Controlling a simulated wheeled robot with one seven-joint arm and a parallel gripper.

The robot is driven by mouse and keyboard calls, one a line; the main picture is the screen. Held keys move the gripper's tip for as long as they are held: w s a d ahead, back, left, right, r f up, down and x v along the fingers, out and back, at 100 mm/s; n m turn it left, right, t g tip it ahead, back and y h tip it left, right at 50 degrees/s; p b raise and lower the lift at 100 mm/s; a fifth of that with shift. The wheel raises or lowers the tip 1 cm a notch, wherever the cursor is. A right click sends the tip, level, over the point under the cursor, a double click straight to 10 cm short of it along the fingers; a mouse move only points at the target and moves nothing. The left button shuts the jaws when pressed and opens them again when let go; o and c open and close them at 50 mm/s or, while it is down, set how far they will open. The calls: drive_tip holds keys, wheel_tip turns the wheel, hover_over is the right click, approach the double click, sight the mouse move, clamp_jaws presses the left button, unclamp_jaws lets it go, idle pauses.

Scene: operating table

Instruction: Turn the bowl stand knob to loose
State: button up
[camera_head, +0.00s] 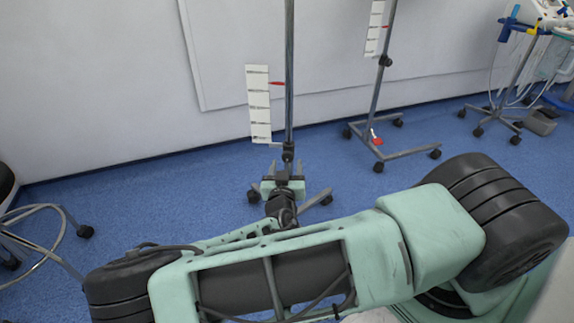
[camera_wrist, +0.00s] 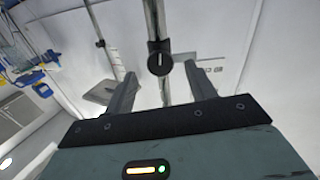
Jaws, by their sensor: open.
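The black bowl stand knob (camera_wrist: 160,58) sits on an upright metal pole in the wrist view, with a pale line on its face. My gripper (camera_wrist: 161,72) is open, one finger on each side of the pole below the knob in the picture. The fingers look apart from the knob; their distance from it in depth is unclear. In the head view, the pole (camera_head: 289,70) rises beyond my gripper (camera_head: 286,164). A dark fitting (camera_head: 288,150) on the pole shows just above the fingers. My arm hides part of the stand's base.
A white marked strip (camera_head: 259,104) with a red pointer hangs left of the pole. A second wheeled stand (camera_head: 375,90) is behind to the right. A round-based stool (camera_head: 40,225) is at the left. Blue floor (camera_head: 130,190) is clear between.

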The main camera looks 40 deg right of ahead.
drive_tip(key=shift+x, duration=1.25)
drive_tip(key=c, duration=1)
drive_tip(key=shift+o, duration=0.2)
drive_tip(key=shift+n, duration=0.8)
drive_tip(key=o, duration=1)
drive_tip(key=shift+c, duration=0.2)
drive_tip(key=p+v, duration=0.3)
drive_tip(key=v, duration=1.4)
drive_tip(key=shift+s+a, duration=0.15)
drive_tip(key=shift+a, duration=0.05)
